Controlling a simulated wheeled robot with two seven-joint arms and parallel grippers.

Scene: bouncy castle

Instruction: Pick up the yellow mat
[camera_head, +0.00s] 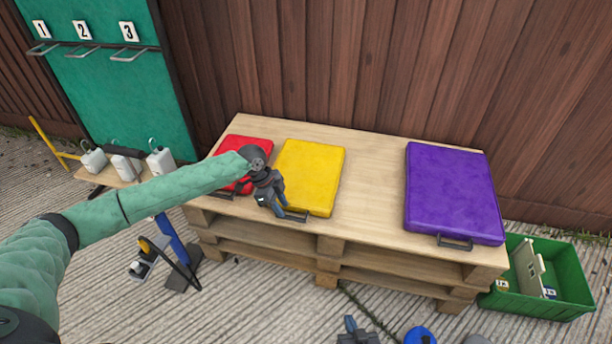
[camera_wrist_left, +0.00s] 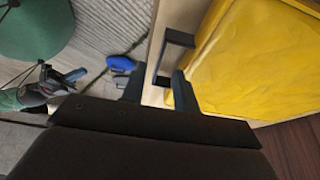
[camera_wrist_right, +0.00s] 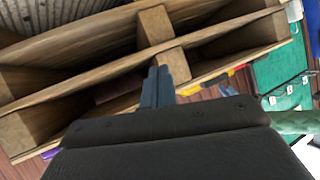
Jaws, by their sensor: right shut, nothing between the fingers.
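The yellow mat (camera_head: 312,178) lies flat on the pallet table, between the red and purple mats. Its dark handle (camera_head: 296,216) sticks out at the front edge. My left gripper (camera_head: 277,203) is at the mat's front left corner, beside the handle. In the left wrist view my left gripper (camera_wrist_left: 156,90) is open, with the handle (camera_wrist_left: 178,38) near and partly between its fingertips and the yellow mat (camera_wrist_left: 245,60) to the right. Whether it touches the handle I cannot tell. My right gripper (camera_head: 355,332) is low in front of the table; in the right wrist view (camera_wrist_right: 160,86) it is shut and empty.
The pallet table (camera_head: 375,190) also bears a red mat (camera_head: 240,150) and a purple mat (camera_head: 452,190). A green crate (camera_head: 548,305) stands at the right. White jugs (camera_head: 125,165) stand on a bench at the left. A wooden fence (camera_head: 350,70) closes the back.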

